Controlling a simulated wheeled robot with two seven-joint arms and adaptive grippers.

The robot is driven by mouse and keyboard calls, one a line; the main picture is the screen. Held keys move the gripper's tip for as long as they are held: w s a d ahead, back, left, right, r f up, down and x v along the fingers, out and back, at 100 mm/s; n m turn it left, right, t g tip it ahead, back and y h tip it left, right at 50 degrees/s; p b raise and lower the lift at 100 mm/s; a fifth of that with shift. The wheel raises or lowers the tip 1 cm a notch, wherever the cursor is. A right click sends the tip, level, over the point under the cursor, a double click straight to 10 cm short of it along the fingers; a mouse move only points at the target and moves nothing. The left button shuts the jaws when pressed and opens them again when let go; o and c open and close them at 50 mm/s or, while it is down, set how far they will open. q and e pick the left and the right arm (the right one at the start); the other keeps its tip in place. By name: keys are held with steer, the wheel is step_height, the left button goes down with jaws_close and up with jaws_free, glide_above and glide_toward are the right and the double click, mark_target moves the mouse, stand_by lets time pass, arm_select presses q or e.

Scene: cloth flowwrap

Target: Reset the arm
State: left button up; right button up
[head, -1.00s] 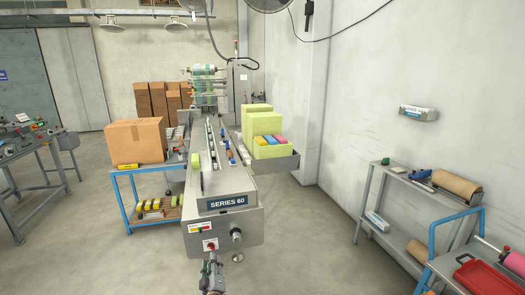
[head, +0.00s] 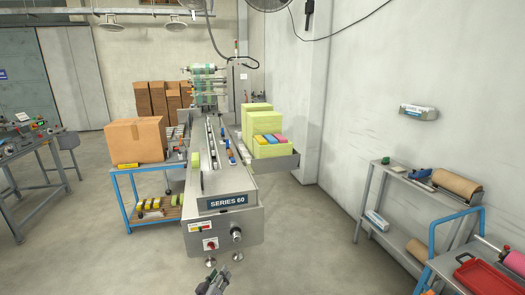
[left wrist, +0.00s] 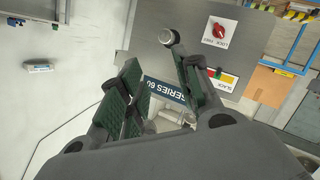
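My left gripper (head: 214,279) shows at the bottom centre of the head view, low in front of the grey SERIES 60 machine (head: 219,226) and apart from it. In the left wrist view my left gripper (left wrist: 155,62) has its two green-padded fingers spread. The machine's SERIES 60 label (left wrist: 163,91) shows through the gap between them, and nothing is held. The machine's front panel (left wrist: 185,45) with a red knob (left wrist: 219,30) lies beyond the fingers. My right gripper is not in view.
A blue-framed table (head: 130,205) with a cardboard box (head: 136,140) stands left of the machine. Yellow-green foam blocks (head: 262,122) sit to its right. A grey shelf (head: 400,178) and a cart with a red tray (head: 485,278) stand at right. The floor between is clear.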

arm_select(q)
steer(key=s+a+r+m+g+y, duration=0.1)
steer(key=s+a+r+m+g, duration=0.35)
steer(key=s, duration=1.15)
steer(key=s+a+f+m+g+y, duration=0.15)
steer(key=s+g, duration=0.55)
steer(key=s, duration=0.9)
step_height(320, 180, down, 38)
steer(key=s+a+g+b, duration=0.1)
steer(key=s+a+b, duration=0.1)
steer(key=b, duration=0.3)
steer(key=s+a+f+b, duration=0.2)
steer(key=s+a+f, duration=0.1)
steer(key=s+f, duration=0.7)
steer(key=s+a+f+g+b, duration=0.1)
steer(key=s+a+f+b, duration=0.2)
steer(key=s+f, duration=0.8)
step_height(320, 180, down, 4)
steer(key=shift+s+a+r+m+y, duration=0.15)
steer(key=shift+s+a+m+y, duration=0.15)
steer(key=shift+m+y, duration=0.15)
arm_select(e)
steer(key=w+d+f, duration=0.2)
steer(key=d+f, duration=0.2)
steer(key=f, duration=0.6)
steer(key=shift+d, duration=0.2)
